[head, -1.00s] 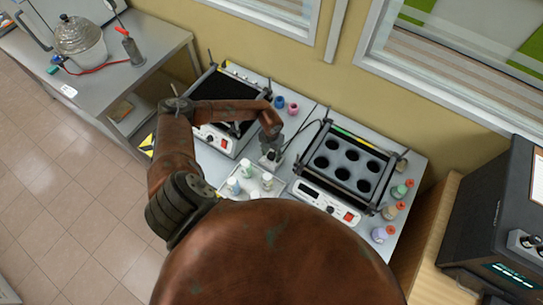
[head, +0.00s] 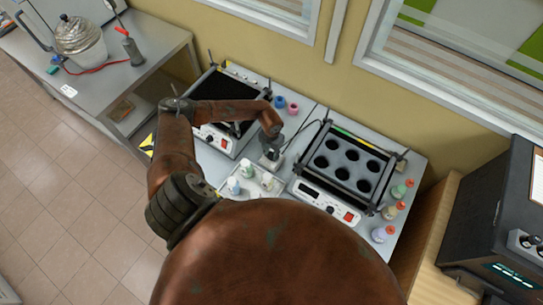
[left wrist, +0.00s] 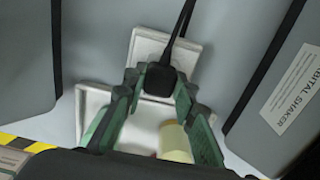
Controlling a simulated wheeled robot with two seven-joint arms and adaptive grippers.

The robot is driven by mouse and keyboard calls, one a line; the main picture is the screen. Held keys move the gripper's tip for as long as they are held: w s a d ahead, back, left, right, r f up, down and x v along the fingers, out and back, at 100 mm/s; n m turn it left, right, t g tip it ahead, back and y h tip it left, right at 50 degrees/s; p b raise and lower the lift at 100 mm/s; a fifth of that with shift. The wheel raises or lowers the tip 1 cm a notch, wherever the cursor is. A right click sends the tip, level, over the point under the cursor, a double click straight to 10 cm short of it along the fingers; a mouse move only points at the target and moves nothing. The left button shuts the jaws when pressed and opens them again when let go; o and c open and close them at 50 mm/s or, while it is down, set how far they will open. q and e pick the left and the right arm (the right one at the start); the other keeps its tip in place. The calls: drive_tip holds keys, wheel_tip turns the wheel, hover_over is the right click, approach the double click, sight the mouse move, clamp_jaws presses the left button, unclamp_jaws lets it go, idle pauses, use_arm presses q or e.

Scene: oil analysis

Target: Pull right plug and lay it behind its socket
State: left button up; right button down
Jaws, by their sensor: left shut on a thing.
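My left gripper (left wrist: 160,92) is shut on a black plug (left wrist: 160,79) with a black cable running up from it in the left wrist view. A white socket plate (left wrist: 193,58) lies behind the plug, and the plug covers part of it. I cannot tell whether the plug's pins are in the socket or clear of it. In the head view my left gripper (head: 271,158) is between the two bench machines, and the plug there is too small to make out. My right gripper is not in view.
A white tray (left wrist: 90,103) with small bottles sits close to the gripper. A black-topped machine (head: 235,92) stands to the left and a heating block with round wells (head: 350,160) to the right. Coloured-cap bottles (head: 390,212) line the right edge.

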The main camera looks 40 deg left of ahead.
sight(271, 155)
use_arm(q)
drive_tip(key=shift+r, duration=0.1)
clamp_jaws()
drive_tip(key=shift+r+p, duration=2.35)
drive_tip(key=shift+r, duration=0.6)
